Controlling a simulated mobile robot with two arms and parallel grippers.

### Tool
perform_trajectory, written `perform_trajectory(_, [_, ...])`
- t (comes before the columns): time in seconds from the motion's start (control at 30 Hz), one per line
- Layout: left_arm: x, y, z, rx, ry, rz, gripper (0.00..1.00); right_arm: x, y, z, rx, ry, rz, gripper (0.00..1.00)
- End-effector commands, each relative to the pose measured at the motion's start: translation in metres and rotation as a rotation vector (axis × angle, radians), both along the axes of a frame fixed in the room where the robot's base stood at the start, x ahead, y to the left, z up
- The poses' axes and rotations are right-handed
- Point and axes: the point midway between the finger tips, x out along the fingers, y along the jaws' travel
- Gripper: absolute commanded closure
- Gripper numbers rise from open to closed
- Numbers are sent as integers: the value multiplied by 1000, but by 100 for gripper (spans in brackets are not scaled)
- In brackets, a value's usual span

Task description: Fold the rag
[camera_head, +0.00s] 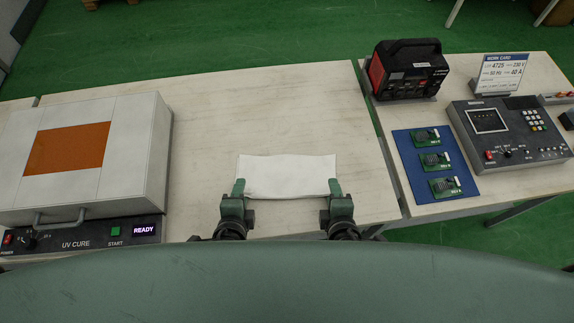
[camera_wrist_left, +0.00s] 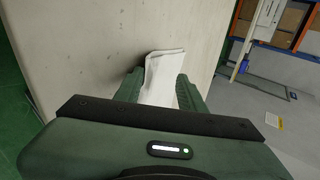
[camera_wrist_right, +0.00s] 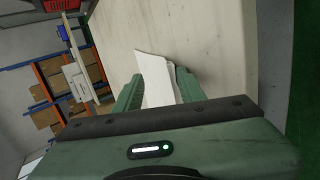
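The white rag (camera_head: 287,175) lies as a flat, wide rectangle near the front edge of the middle table. My left gripper (camera_head: 238,187) is at its near left corner and my right gripper (camera_head: 334,187) at its near right corner. In the left wrist view the rag (camera_wrist_left: 164,68) shows between two fingers that stand apart. In the right wrist view the rag (camera_wrist_right: 154,76) also lies between spread fingers, and layered edges show. Both grippers look open around the rag. The rag's underside is hidden.
A UV cure box (camera_head: 137,145) with a front handle stands at left. At right are a blue mat (camera_head: 408,151) with green circuit boards, a grey control panel (camera_head: 543,150), a black and red power unit (camera_head: 409,70) and a sign (camera_head: 502,74). The table behind the rag is clear.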

Motion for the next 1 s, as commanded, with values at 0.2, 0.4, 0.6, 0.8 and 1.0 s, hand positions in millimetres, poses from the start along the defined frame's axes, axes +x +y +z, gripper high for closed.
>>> perform_trajectory(0.2, [0,0,0,0,1,0,60,0,0,0,0,1,0,60])
perform_trajectory(0.4, [-5,-1,10,-4,1,0,60,-5,0,10,3,2,0,60])
perform_trajectory(0.6, [-20,0,38,-2,3,-1,60,-20,0,38,3,3,0,60])
perform_trajectory(0.8, [-40,0,63,-3,3,0,60,-40,1,63,3,2,1,60])
perform_trajectory(1.0, [-57,0,85,-1,2,0,60,-57,0,85,1,2,0,60])
